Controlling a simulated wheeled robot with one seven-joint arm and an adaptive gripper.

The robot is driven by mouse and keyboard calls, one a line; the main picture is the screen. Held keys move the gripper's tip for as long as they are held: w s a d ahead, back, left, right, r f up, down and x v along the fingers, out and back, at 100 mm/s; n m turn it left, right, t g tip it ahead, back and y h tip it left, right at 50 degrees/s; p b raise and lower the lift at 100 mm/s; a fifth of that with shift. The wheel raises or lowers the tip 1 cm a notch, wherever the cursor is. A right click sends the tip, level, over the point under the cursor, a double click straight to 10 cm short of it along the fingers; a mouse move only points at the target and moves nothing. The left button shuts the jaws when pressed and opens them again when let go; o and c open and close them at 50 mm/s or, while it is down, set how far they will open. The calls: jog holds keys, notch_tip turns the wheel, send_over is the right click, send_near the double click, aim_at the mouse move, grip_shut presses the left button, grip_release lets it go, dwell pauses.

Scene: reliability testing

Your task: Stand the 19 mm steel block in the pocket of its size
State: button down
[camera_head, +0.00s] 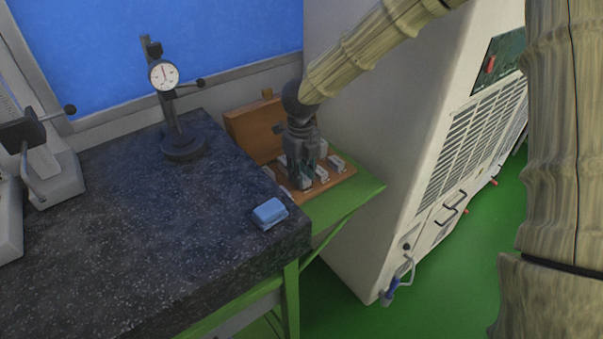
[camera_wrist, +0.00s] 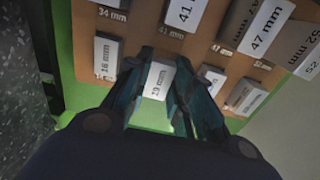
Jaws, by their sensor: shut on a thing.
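The steel block labelled 19 mm (camera_wrist: 158,82) is between the two fingers of my gripper (camera_wrist: 165,72), label facing the wrist camera. In the head view my gripper (camera_head: 302,172) points down over the wooden block holder (camera_head: 338,180). In the wrist view the holder (camera_wrist: 150,38) shows under and beyond the fingers, and the block is at its near row. The fingers hide the block's sides and the wood around it, so I cannot tell whether its lower end is in a pocket or above it.
In the wrist view a 16 mm block (camera_wrist: 107,55) stands left of the fingers, and a small block (camera_wrist: 211,78) is close on the right. Larger blocks, including 47 mm (camera_wrist: 262,28), stand behind. A white cabinet (camera_head: 400,130) rises right of the holder.

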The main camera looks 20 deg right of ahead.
jog(key=shift+f, duration=0.15)
jog(key=shift+w+f, duration=0.1)
jog(key=shift+f, duration=0.15)
jog(key=shift+f, duration=0.1)
jog(key=c, duration=1.2)
grip_release()
jog(key=shift+o, duration=0.2)
notch_tip(320, 180, up, 12)
